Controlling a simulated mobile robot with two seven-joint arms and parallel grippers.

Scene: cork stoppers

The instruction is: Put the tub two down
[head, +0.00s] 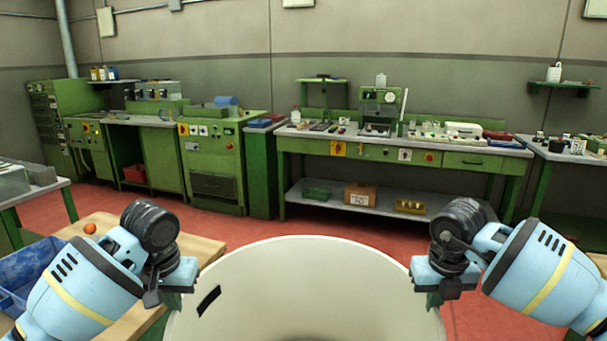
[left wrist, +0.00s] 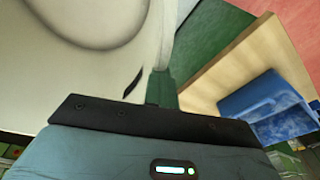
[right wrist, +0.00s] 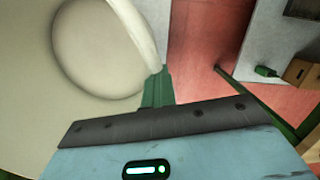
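A large cream tub (head: 310,290) stands open side up between my two arms at the bottom of the head view. It looks empty, with a short black mark on its left side; I cannot read a number there. Its lower part is cut off, so I cannot tell what is under it. My left gripper (head: 178,290) has its fingers on the left rim; the tub wall also shows in the left wrist view (left wrist: 130,60). My right gripper (head: 434,296) has its fingers on the right rim, beside the tub wall in the right wrist view (right wrist: 110,75). Both look closed on the rim.
A wooden table (head: 196,247) at the left holds a blue crate (head: 32,272) and a small orange ball (head: 90,228). A long green workbench (head: 460,160) with tools stands at the back. Red floor (head: 375,228) lies open between.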

